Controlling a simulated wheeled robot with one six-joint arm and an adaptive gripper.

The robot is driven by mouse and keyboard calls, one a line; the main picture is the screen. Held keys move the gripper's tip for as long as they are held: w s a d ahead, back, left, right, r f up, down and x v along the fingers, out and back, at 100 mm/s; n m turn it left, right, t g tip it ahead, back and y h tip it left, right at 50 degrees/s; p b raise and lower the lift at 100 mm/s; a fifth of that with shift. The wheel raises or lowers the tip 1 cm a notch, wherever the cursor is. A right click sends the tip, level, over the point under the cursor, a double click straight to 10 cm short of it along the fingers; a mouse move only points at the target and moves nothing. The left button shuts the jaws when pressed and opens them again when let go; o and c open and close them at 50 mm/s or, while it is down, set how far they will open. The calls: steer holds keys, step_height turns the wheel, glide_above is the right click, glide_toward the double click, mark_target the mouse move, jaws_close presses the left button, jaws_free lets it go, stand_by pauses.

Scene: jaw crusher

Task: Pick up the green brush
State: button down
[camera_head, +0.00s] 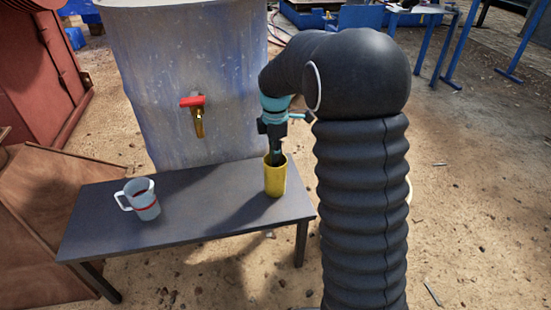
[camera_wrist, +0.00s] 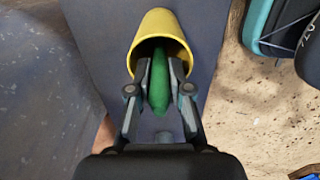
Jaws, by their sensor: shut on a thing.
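The green brush (camera_wrist: 159,84) shows in the wrist view as a green handle inside the mouth of a yellow cup (camera_wrist: 163,24). My gripper (camera_wrist: 159,70) is shut on the green handle, one finger on each side, with its fingertips at the cup's mouth. The brush's lower end is hidden in the cup. In the head view, the yellow cup (camera_head: 275,180) stands upright near the right end of a dark table (camera_head: 190,225). My gripper (camera_head: 276,155) points down into it, and the brush cannot be made out there.
A white jug (camera_head: 146,207) with a red band stands on the table's left part. Behind the table is a large grey tank (camera_head: 195,60) with a red-handled brass tap (camera_head: 197,117). The table's middle is clear. A rusty brown panel (camera_head: 50,220) stands at the left.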

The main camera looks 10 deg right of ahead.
step_height(320, 180, up, 18)
steer(key=p, duration=0.2)
steer(key=shift+p, duration=0.3)
steer(key=shift+f, duration=0.1)
stand_by(0.5)
